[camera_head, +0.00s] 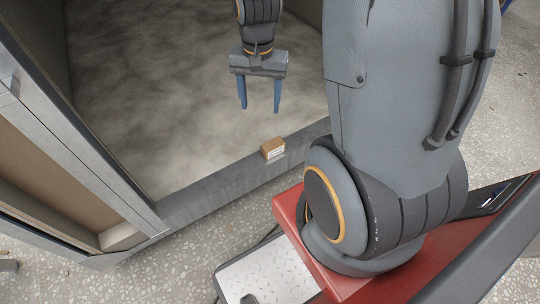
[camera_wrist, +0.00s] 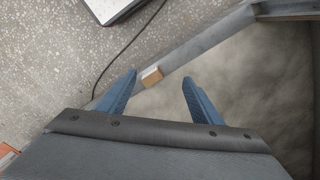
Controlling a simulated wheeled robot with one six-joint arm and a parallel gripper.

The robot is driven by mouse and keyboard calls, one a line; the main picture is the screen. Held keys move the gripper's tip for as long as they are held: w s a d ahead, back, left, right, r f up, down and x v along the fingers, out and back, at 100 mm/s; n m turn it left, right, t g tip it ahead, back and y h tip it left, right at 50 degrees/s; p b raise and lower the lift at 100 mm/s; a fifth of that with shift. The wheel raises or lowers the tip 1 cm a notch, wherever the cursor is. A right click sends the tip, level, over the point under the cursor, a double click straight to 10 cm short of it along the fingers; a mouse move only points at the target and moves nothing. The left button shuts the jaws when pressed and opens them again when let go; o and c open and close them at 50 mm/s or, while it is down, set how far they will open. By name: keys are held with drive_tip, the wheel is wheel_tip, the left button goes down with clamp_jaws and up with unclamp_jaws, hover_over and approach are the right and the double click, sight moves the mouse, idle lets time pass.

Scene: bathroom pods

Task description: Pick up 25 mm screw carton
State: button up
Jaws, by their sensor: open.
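The screw carton (camera_head: 273,148) is a small brown box with a white label on its side. It sits on the grey sill at the front edge of the pod. In the wrist view the carton (camera_wrist: 152,76) shows beyond my fingertips, between them but closer to the left finger. My gripper (camera_head: 260,108) has two blue fingers, open and empty, hanging over the pod floor behind the carton. It also shows in the wrist view (camera_wrist: 160,76). The gripper is apart from the carton.
The grey sill (camera_head: 215,185) runs along the pod's front edge. A framed wall panel (camera_head: 75,135) stands at the left. The mottled pod floor (camera_head: 180,90) is clear. A dark cable (camera_wrist: 128,45) lies on the speckled floor outside in the wrist view.

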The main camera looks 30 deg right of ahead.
sight(273, 144)
drive_tip(key=w+d+f+m+b, duration=0.3)
drive_tip(key=f+b, duration=0.3)
drive_tip(key=f, duration=0.4)
drive_tip(key=w+d+f+m+b, duration=0.3)
drive_tip(key=f+b, duration=0.3)
drive_tip(key=f, duration=0.5)
drive_tip(key=w+d+f+m+b, duration=0.3)
drive_tip(key=w+d+f+b, duration=0.1)
drive_tip(key=f, duration=0.6)
drive_tip(key=shift+d+f+m+b, duration=0.3)
drive_tip(key=shift+b, duration=0.6)
drive_tip(key=shift+w+f+b, duration=0.1)
drive_tip(key=shift+f+b, duration=1.9)
drive_tip(key=shift+f, duration=1.9)
drive_tip(key=shift+r, duration=0.1)
drive_tip(key=c, duration=1.4)
